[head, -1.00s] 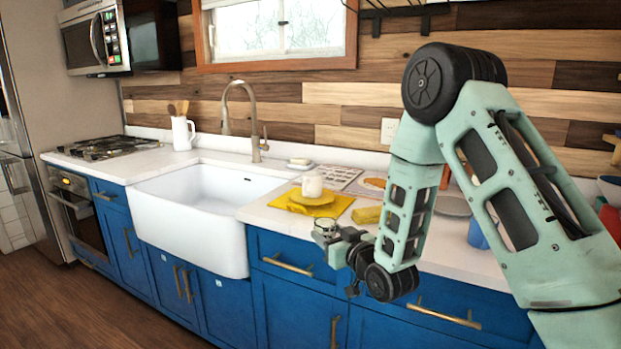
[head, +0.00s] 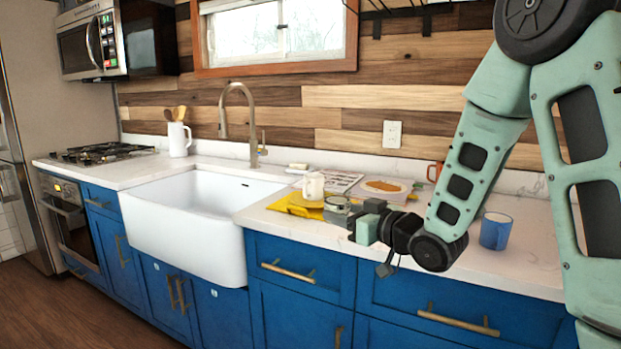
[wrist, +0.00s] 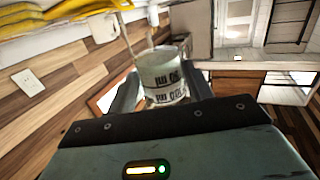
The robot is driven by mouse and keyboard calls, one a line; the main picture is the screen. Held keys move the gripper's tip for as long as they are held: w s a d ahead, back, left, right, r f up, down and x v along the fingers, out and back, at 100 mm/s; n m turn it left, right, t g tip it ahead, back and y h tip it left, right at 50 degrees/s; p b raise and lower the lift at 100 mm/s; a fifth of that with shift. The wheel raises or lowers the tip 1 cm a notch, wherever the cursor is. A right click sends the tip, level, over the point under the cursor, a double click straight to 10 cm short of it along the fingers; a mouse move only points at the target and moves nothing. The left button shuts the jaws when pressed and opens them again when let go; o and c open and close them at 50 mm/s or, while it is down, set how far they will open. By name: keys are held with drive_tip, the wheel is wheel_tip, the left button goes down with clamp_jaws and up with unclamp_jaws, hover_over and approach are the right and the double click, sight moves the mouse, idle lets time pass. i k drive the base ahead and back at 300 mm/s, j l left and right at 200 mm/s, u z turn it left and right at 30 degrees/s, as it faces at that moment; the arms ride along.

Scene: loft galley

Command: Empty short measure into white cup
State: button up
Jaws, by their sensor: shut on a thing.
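The short measure (head: 337,204) is a small greenish-grey cup. In the wrist view (wrist: 162,78) it shows dark printed marks and sits between the two fingers. My gripper (head: 352,218) is shut on it and holds it over the counter's front part; it looks roughly upright in the head view. The white cup (head: 313,186) stands behind and to the left of the measure, by a yellow cloth (head: 298,204). The measure and the white cup look apart. I cannot make out the contents of either.
A blue cup (head: 495,231) stands on the counter at the right. An orange mug (head: 434,171) and a plate with food (head: 386,187) are at the back. The white sink (head: 200,210) opens to the left. The counter's front edge runs below my gripper.

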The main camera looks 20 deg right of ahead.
sight(313, 182)
drive_tip(key=i, duration=0.85)
